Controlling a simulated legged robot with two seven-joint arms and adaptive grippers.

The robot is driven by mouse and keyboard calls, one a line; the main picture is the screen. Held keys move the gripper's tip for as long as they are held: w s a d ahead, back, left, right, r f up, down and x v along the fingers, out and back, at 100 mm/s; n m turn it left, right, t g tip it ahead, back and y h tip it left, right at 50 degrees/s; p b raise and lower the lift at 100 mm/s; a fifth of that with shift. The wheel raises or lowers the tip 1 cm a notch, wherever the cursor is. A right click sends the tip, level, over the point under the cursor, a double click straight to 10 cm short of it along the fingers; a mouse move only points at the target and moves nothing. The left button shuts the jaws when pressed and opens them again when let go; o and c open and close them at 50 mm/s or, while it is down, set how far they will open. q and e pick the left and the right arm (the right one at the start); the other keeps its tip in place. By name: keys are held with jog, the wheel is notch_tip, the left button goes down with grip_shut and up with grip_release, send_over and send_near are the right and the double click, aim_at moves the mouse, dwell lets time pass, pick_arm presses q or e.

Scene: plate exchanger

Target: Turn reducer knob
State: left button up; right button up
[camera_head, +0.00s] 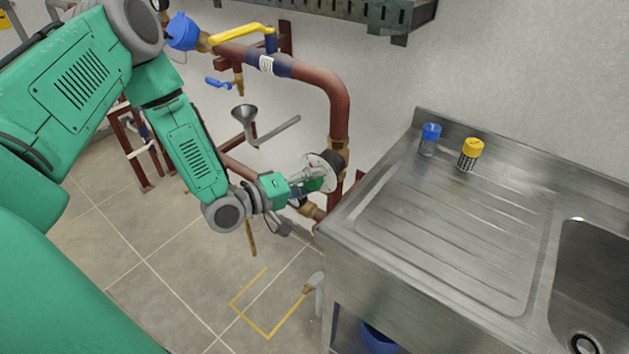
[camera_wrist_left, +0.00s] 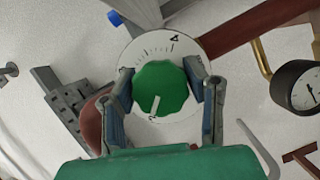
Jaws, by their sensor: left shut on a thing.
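The reducer knob (camera_wrist_left: 160,84) is green with a white pointer line, in front of a round white dial (camera_wrist_left: 150,48) with tick marks and numbers. The pointer slants down and to the left, toward the lower edge of the dial. My left gripper (camera_wrist_left: 160,95) is shut on the knob, one finger on each side. In the head view, my left gripper (camera_head: 305,182) reaches the dial (camera_head: 325,168) on the brown pipe, and the knob (camera_head: 315,184) is partly hidden by the fingers. My right gripper is not in view.
A brown pipe (camera_head: 338,105) with a yellow-handled valve (camera_head: 243,33) runs above and behind the knob. A steel sink counter (camera_head: 450,230) stands close on the right, with a blue-capped jar (camera_head: 430,139) and a yellow-capped jar (camera_head: 470,154). A gauge (camera_wrist_left: 298,88) is at the right.

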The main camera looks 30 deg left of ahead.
pick_arm(q)
jog(key=shift+s+a+f, duration=0.1)
jog(key=shift+s+f, duration=0.15)
jog(key=shift+f, duration=0.15)
jog(key=o, duration=1)
jog(key=shift+o, duration=0.8)
jog(key=shift+w+a+r, duration=0.1)
jog(key=shift+r, duration=0.05)
jog(key=v, duration=1.2)
